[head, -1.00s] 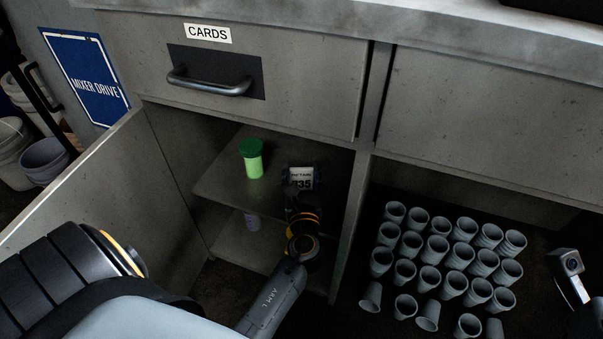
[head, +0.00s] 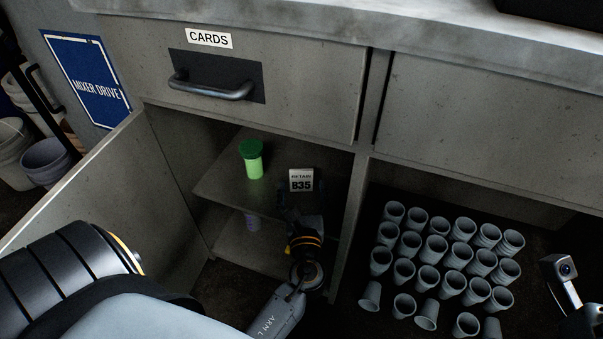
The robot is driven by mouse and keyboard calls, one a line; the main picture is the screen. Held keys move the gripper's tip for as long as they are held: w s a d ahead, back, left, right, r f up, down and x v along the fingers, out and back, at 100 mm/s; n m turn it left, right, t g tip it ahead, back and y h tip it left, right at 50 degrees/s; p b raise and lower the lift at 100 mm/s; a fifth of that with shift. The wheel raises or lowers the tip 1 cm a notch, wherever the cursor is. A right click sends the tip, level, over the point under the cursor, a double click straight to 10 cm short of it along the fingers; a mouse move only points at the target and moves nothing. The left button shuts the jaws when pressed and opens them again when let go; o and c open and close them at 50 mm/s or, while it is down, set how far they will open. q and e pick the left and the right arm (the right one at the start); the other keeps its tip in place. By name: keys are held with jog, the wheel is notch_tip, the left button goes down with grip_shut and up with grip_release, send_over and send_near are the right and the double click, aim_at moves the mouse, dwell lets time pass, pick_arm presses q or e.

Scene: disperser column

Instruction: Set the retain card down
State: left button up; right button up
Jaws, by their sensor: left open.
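The retain card (head: 301,180), a small pale card reading RETAIN B35, is on the cabinet's upper shelf (head: 225,185), its printed face toward me. I cannot tell whether it stands or leans. My left gripper (head: 301,198) is open just in front of and below the card. The gripper is dark against the shelf, so its fingertips and any contact are hard to make out. At the right edge, part of my right arm shows; its fingertips cannot be made out.
A green-capped, light green container (head: 252,160) stands on the shelf left of the card. The cabinet door (head: 105,190) stands open at left. A divider (head: 350,225) is close on the right, with several grey cups (head: 436,250) beyond it. The CARDS drawer (head: 250,85) above is shut.

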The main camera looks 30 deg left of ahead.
pick_arm(q)
jog(key=v, duration=0.6)
jog(key=shift+s+d+p, duration=0.2)
jog(key=shift+p, duration=0.2)
